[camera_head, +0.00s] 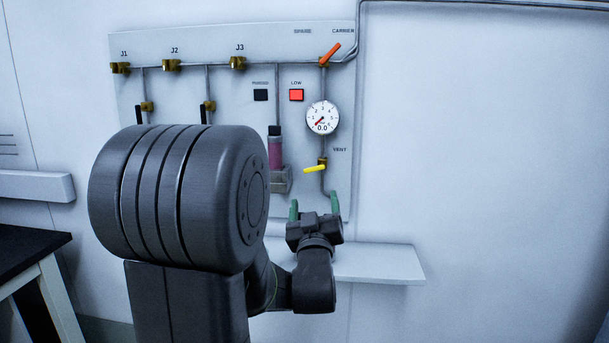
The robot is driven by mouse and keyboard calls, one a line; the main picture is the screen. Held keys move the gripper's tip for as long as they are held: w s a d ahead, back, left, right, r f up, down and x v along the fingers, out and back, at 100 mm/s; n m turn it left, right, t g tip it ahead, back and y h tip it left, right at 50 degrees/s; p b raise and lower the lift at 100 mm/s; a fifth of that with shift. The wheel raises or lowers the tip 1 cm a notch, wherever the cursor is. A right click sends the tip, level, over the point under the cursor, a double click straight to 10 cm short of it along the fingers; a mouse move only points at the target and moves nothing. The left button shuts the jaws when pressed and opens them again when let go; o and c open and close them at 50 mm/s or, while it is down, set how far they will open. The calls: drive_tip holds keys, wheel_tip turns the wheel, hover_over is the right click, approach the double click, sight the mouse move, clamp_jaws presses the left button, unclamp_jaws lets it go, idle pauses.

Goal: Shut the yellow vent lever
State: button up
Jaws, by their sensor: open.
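The yellow vent lever (315,169) sits on a brass valve (323,161) on the pale wall panel, just below the VENT label. The lever points left, slightly downward, across the vertical grey pipe. My gripper (314,206) is below the lever, in front of the lower panel edge, with its green-tipped fingers pointing up. The fingers are spread apart with nothing visible between them. The gripper looks apart from the lever, though the depth gap is hard to judge.
A round gauge (322,118) reading 0.0 is above the vent valve. An orange carrier lever (331,53) is higher up. A red LOW lamp (296,95) and a purple-filled cylinder (275,152) are left of the pipe. A white shelf (385,264) juts out below.

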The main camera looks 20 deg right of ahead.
sight(313, 169)
drive_tip(key=p+x, duration=0.1)
drive_tip(key=x, duration=1.2)
drive_tip(key=shift+w+d+r, duration=0.1)
drive_tip(key=shift+w+r, duration=0.15)
drive_tip(key=c, duration=1)
drive_tip(key=shift+f+m+b, duration=0.1)
drive_tip(key=shift+m+b, duration=0.2)
drive_tip(key=shift+b, duration=0.25)
drive_tip(key=shift+m+h+b, duration=0.6)
drive_tip(key=shift+m+b, duration=0.4)
drive_tip(key=shift+r+m+g+h+b, duration=0.25)
drive_tip(key=shift+m+h+b, duration=0.1)
drive_tip(key=shift+m, duration=0.3)
drive_tip(key=shift+r+m+g+h+b, duration=0.15)
drive_tip(key=shift+m+g+h+b, duration=0.15)
drive_tip(key=shift+m, duration=0.35)
